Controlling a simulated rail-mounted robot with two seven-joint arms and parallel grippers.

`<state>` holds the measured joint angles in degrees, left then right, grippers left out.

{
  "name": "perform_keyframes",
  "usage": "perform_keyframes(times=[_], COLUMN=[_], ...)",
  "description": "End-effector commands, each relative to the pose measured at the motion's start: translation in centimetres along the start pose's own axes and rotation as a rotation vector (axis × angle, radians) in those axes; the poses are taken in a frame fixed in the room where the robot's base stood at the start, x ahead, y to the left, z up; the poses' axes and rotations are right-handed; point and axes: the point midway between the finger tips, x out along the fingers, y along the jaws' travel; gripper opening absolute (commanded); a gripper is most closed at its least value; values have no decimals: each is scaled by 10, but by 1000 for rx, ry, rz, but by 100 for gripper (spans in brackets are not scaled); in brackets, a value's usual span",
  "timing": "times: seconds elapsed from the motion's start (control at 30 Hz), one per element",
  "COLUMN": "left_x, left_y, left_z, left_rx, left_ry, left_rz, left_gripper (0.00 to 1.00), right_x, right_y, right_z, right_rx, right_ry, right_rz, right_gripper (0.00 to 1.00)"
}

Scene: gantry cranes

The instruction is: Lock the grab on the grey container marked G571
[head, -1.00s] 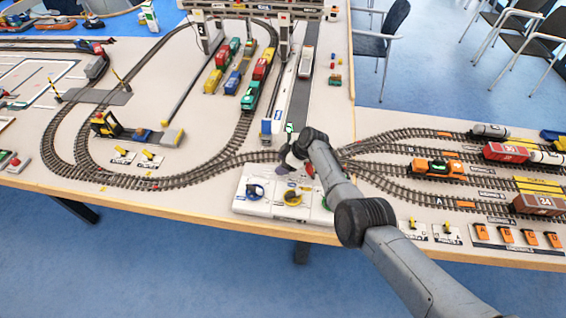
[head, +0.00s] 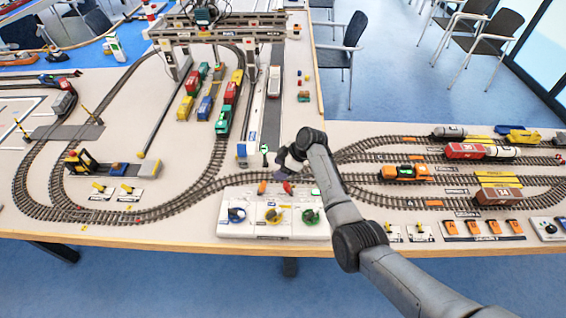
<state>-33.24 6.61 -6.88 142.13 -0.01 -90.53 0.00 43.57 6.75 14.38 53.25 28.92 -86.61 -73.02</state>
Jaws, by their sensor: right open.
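The gantry crane (head: 220,32) spans the tracks at the back; its grab cannot be made out clearly. A small greyish box (head: 218,74) stands among coloured containers under it, and a pale grey load (head: 274,80) sits on the lane to the right. No G571 marking is readable, so I cannot tell which is the grey container. My right gripper (head: 281,161) is open, beyond the panel's back edge. My left gripper is out of view.
Behind the levers are a red control (head: 287,187) and an orange control (head: 262,187). A blue truck (head: 242,154) stands left of my right gripper. Tracks with an orange locomotive (head: 404,173) and wagons fill the right. A green-fronted train (head: 223,122) stands beneath the crane.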

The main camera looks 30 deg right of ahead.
Motion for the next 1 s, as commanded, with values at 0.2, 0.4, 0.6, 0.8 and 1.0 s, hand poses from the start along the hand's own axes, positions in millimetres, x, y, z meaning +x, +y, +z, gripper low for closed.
perform_keyframes(times=[0.2,0.4,0.6,0.8,1.0], left_x=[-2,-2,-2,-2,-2], left_y=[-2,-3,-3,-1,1], left_z=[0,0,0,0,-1], left_rx=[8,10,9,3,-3], left_ry=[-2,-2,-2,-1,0], left_rz=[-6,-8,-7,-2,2], left_gripper=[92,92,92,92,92], right_x=[-14,-16,-16,-16,-16], right_y=[0,0,0,0,0], right_z=[0,0,0,0,0], right_rx=[0,0,0,0,0], right_ry=[0,0,0,0,0], right_rz=[-1,-1,-1,-1,-1], right_gripper=[60,60,60,60,60])
